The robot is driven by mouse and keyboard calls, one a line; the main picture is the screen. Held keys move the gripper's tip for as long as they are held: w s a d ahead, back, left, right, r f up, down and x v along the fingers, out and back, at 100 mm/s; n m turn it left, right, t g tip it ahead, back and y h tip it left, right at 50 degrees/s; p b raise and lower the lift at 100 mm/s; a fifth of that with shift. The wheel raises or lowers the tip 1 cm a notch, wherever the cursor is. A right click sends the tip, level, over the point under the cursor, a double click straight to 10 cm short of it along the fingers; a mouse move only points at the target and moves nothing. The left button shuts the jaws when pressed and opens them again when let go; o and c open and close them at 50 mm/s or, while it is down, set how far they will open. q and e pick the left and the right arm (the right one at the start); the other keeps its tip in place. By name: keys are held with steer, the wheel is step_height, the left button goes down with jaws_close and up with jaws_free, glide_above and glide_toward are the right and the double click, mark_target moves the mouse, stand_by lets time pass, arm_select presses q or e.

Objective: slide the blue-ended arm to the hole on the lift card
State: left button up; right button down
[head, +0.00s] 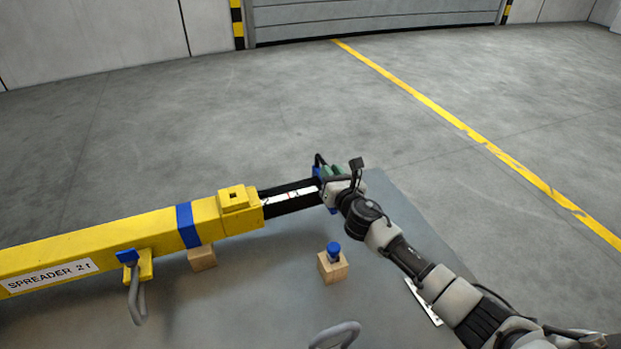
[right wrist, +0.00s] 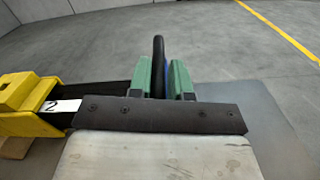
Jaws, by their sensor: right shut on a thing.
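A yellow spreader beam (head: 110,245) lies across the left, with a blue band and a raised yellow collar (head: 238,200) at its end. The black sliding arm (head: 290,203) sticks out of the collar, with a white marked strip on it. A "2" shows on the strip (right wrist: 65,106) beside the collar in the right wrist view. My right gripper (head: 326,177) is shut at the arm's blue end (head: 317,173). Its green fingers close around a black upright loop (right wrist: 158,65) there. A white card (head: 423,302) lies partly behind my right arm; its text is unreadable. My left gripper is out of view.
A blue-topped pin (head: 333,249) stands in a wooden block (head: 333,269) in front of the sliding arm. A grey shackle (head: 137,303) hangs under the beam; another (head: 335,334) shows at the bottom edge. The grey table (head: 260,275) ends just beyond my gripper.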

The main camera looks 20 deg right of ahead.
steer(key=shift+d, duration=0.55)
steer(key=c, duration=1.1)
jaws_free()
steer(key=shift+a, duration=0.15)
steer(key=s, duration=1.1)
steer(key=shift+d+b, duration=0.2)
steer(key=shift+b, duration=0.2)
